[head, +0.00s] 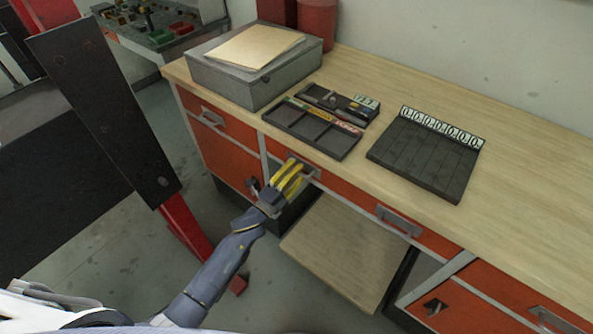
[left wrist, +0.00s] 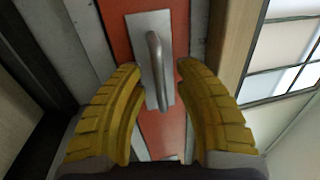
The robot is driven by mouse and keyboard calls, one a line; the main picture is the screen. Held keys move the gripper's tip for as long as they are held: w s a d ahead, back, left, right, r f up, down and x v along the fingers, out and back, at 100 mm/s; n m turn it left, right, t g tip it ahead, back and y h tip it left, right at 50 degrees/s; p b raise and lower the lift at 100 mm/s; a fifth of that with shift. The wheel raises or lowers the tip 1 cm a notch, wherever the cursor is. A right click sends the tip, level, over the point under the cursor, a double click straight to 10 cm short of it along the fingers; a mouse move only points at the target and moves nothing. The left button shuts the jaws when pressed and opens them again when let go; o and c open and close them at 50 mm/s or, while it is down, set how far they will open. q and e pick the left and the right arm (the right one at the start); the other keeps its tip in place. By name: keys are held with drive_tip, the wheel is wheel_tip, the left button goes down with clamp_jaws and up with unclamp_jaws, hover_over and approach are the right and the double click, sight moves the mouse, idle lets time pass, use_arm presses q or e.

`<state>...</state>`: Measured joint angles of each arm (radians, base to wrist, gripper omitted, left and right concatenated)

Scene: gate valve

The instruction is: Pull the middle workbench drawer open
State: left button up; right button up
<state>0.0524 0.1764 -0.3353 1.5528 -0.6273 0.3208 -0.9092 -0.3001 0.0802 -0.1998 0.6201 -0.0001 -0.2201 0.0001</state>
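The middle workbench drawer (head: 350,190) is a wide orange front under the wooden top. It looks shut in the head view. It has a metal handle at its left end (head: 312,173) and another on its right part (head: 398,222). My left gripper (head: 292,172), with yellow fingers, is at the left-end handle and partly covers it. In the left wrist view, the handle bar (left wrist: 156,68) on its pale plate lies between the two spread fingers (left wrist: 160,78), with gaps on both sides. The left gripper is open. My right gripper is not in view.
The workbench top (head: 510,170) carries a grey box (head: 250,80) with papers, dark trays (head: 315,130) and a black numbered tray (head: 425,155). A left drawer (head: 225,122) and left cabinet door (head: 225,160) are beside it. Below the drawer is an open bay with a wooden shelf (head: 345,245).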

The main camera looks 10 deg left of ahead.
use_arm(q)
drive_tip(key=shift+o, duration=0.2)
clamp_jaws()
idle(0.4)
